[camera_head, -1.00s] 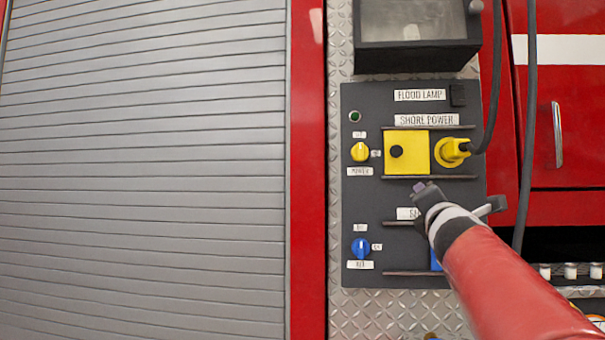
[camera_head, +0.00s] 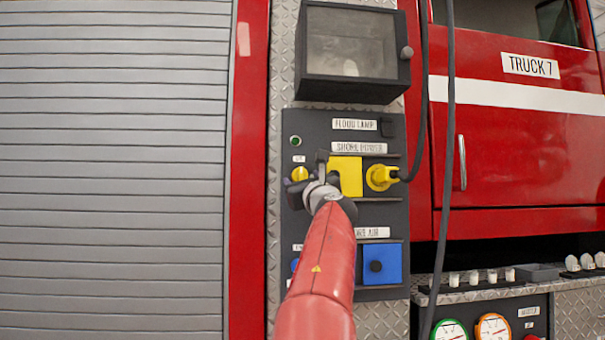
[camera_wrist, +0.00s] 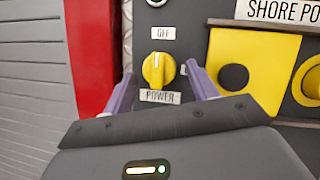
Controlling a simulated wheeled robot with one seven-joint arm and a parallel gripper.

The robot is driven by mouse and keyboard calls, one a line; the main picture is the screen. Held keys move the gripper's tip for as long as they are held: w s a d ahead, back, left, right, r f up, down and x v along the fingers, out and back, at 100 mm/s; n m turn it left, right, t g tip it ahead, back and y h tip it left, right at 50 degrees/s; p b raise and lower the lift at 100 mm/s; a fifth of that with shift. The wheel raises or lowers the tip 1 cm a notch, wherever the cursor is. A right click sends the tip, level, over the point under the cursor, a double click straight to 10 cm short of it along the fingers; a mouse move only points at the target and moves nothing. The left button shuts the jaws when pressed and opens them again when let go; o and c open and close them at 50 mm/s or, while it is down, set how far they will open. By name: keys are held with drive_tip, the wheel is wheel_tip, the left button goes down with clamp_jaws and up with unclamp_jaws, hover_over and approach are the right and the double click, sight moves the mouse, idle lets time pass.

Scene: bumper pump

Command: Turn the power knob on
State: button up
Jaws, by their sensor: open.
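The yellow power knob (camera_wrist: 158,70) sits on the dark panel, with an OFF label (camera_wrist: 161,33) above it and a POWER label (camera_wrist: 160,97) below. Its white pointer line stands upright, toward OFF. In the head view the knob (camera_head: 299,173) is partly hidden by my gripper (camera_head: 310,180). In the wrist view my gripper (camera_wrist: 160,88) is open, with one purple finger to the left of the knob and one to the right, apart from it. The label to the right of the knob is mostly hidden by the right finger.
A yellow square cover (camera_head: 346,172) and a yellow plug (camera_head: 380,177) with a dark cable lie right of the knob. A blue square cover (camera_head: 382,264) is below. A dark-framed box (camera_head: 350,52) stands out above the panel.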

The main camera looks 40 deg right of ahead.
drive_tip(key=shift+w+d+r, duration=0.1)
drive_tip(key=shift+w, duration=0.1)
drive_tip(key=shift+c, duration=0.2)
drive_tip(key=c, duration=1)
drive_tip(key=shift+o, duration=0.2)
